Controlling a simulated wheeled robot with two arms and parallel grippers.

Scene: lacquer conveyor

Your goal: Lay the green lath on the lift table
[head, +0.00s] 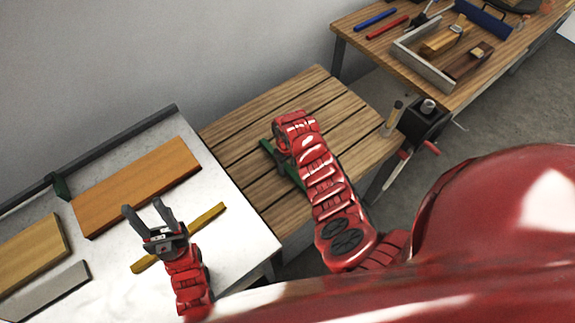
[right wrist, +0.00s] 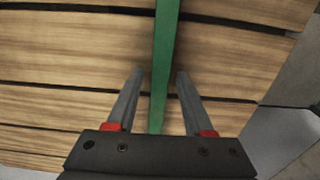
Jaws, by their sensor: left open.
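The green lath (head: 267,146) shows in part on the slatted wooden table (head: 318,84), which has a crank unit at its right corner; my right arm covers much of it. In the right wrist view the lath (right wrist: 166,40) runs between the two fingers of my right gripper (right wrist: 160,74), with a gap on each side. The lath appears to lie flat across the slats. My right gripper is open around it and not gripping. My left gripper (head: 142,205) is open and empty above the pale metal table.
The metal table (head: 232,250) holds an orange-brown board (head: 140,185), a yellow lath (head: 207,216) under my left arm, a lighter board (head: 30,252) and a grey strip (head: 55,290). The crank unit (head: 425,120) stands at right. A workbench (head: 360,45) with tools is behind.

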